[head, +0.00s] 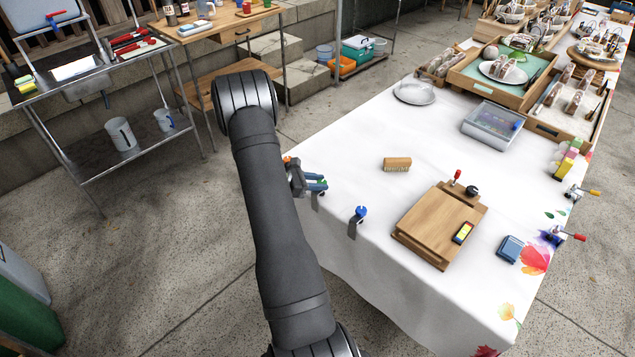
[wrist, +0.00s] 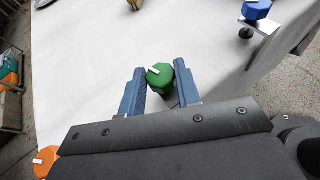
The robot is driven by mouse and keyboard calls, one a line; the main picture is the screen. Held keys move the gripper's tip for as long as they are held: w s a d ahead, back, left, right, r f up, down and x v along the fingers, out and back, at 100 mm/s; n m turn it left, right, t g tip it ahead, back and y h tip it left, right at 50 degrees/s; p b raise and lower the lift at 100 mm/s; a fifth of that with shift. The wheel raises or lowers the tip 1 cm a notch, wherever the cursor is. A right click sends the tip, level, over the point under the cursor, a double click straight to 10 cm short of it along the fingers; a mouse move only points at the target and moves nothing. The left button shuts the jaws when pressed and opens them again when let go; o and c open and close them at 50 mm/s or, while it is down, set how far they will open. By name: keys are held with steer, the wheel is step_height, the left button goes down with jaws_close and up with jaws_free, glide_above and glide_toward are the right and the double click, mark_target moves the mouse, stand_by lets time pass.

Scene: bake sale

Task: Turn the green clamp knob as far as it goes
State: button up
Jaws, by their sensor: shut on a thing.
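The green clamp knob (wrist: 160,76) sits at the edge of the white-covered table in the wrist view, with a small white mark on its top. My gripper (wrist: 161,72) has one blue finger on each side of the knob and is shut on it. In the head view my gripper (head: 318,184) is at the table's left edge, and only a little of the green knob (head: 323,181) shows between the fingers. The clamp's body is mostly hidden.
A blue clamp knob (head: 361,213) stands along the same edge, and an orange knob (wrist: 45,160) is on the other side. A brush (head: 397,163) and a wooden board (head: 436,225) lie farther in on the table. The cloth between is clear.

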steer(key=m+g, duration=0.1)
steer(key=g, duration=0.1)
steer(key=m+g, duration=0.4)
steer(key=shift+w, duration=0.4)
steer(key=m+g, duration=0.1)
steer(key=m+g+y, duration=0.1)
steer(key=m+g, duration=0.1)
steer(key=m+g+y, duration=0.1)
steer(key=m+g, duration=0.1)
steer(key=shift+w+d, duration=0.1)
steer(key=shift+w, duration=0.15)
steer(key=shift+m+g, duration=0.4)
steer(key=shift+g, duration=0.1)
steer(key=o, duration=1)
step_height(320, 180, up, 5)
steer(key=shift+f, duration=0.2)
steer(key=s+d+r, duration=0.2)
steer(key=d, duration=0.1)
steer(key=s+d+r, duration=0.2)
steer(key=d, duration=0.1)
steer(key=s+d+r, duration=0.2)
steer(key=d, duration=0.2)
steer(key=shift+s+r, duration=0.15)
steer(key=shift+r, duration=0.1)
